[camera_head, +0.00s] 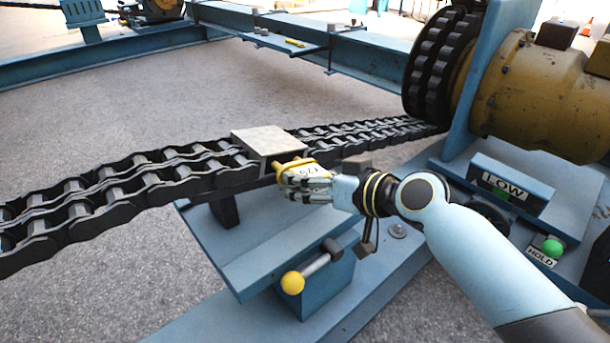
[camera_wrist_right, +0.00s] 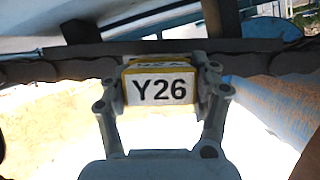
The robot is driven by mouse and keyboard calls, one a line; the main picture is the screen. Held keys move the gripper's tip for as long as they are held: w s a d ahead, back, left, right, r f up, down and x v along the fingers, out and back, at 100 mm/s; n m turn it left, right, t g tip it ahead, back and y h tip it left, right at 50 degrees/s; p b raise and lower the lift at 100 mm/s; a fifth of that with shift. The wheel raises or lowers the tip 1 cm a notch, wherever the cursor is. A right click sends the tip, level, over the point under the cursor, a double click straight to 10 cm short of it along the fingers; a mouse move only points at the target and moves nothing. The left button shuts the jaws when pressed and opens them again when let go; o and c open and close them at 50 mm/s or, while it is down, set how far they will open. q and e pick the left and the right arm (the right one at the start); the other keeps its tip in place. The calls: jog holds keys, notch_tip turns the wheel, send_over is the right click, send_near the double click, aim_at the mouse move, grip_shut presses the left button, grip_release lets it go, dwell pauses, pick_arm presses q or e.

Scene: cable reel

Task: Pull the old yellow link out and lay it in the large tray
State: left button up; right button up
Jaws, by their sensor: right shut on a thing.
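The yellow link (camera_head: 297,166) shows at the chain (camera_head: 160,178), just right of a pale block on it. In the right wrist view the link (camera_wrist_right: 160,88) shows a white face marked "Y26" with yellow edges. My right gripper (camera_head: 300,180) is shut on the link, with one finger on each side of it in the right wrist view (camera_wrist_right: 161,92). The link still sits against the dark chain; how deep it sits in it is hidden. The large tray cannot be made out for certain. My left gripper is not in view.
A pale block (camera_head: 268,140) covers part of the chain. Below stands a blue bench with a yellow-knobbed lever (camera_head: 292,282). A dark sprocket (camera_head: 437,65) and yellow motor (camera_head: 530,95) stand at right. A blue shelf (camera_head: 290,45) holds small parts behind.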

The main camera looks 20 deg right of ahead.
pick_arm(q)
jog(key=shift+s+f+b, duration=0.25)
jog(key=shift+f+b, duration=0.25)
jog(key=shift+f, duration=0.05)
pick_arm(e)
jog(key=s+d, duration=0.4)
jog(key=s, duration=0.7)
jog(key=shift+s, duration=0.2)
dwell(0.5)
jog(key=shift+r, duration=0.15)
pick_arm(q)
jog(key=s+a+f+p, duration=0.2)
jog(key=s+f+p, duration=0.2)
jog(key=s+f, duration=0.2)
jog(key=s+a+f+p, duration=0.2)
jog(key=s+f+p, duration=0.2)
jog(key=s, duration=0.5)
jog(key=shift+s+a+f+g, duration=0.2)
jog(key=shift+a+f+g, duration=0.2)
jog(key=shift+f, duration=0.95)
pick_arm(e)
notch_tip(320, 180, up, 9)
